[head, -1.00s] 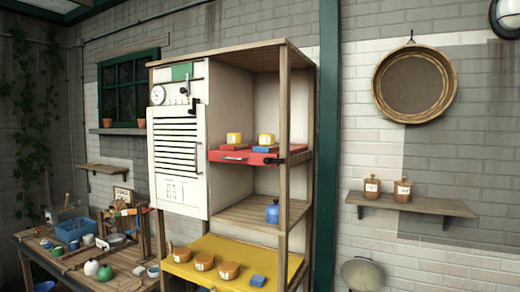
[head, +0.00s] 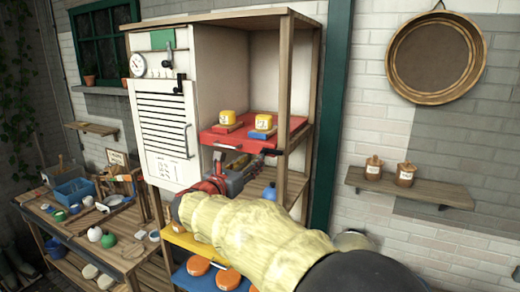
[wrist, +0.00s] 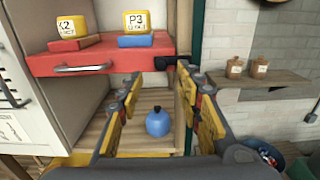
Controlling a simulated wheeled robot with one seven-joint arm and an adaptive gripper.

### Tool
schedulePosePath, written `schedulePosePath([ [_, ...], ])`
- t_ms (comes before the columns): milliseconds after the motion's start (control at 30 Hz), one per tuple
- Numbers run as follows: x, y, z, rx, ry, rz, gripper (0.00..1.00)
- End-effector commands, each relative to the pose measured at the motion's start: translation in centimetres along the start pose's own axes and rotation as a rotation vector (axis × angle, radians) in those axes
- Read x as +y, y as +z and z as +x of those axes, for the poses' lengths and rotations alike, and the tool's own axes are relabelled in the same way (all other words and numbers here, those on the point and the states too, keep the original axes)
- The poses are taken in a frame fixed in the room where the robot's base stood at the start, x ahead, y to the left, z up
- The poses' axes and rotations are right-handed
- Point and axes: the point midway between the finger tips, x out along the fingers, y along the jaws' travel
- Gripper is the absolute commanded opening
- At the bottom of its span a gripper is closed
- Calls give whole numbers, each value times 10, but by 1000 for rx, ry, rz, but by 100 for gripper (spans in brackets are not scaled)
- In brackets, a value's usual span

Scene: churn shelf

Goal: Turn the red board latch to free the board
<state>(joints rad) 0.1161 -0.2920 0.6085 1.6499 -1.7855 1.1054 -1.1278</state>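The red board (head: 225,138) sits in the shelf unit with two yellow blocks on it, and it also shows in the wrist view (wrist: 60,64). A black latch (wrist: 172,63) is at the right end of its front edge, by the wooden post; it shows in the head view too (head: 273,152). My gripper (wrist: 163,82) is open and empty, its two fingers spread just below and in front of the board, near the latch. In the head view my gripper (head: 243,171) reaches in below the board's front. The latch appears apart from the fingers.
A blue jar (wrist: 158,122) stands on the wooden shelf below, between the fingers in the wrist view. The wooden post (head: 283,110) stands close on the right. A white louvred door (head: 163,130) is on the left. Lower yellow and blue boards hold orange jars (head: 198,266).

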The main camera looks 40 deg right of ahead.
Motion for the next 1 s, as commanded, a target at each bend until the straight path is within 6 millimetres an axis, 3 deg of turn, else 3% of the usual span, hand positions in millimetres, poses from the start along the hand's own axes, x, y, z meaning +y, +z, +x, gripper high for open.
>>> schedulePosePath([
  [433,-1,-1,62,3,-3,3,36],
  [833,-1,-1,69,3,0,4,35],
  [1000,-1,-1,68,3,0,4,26],
])
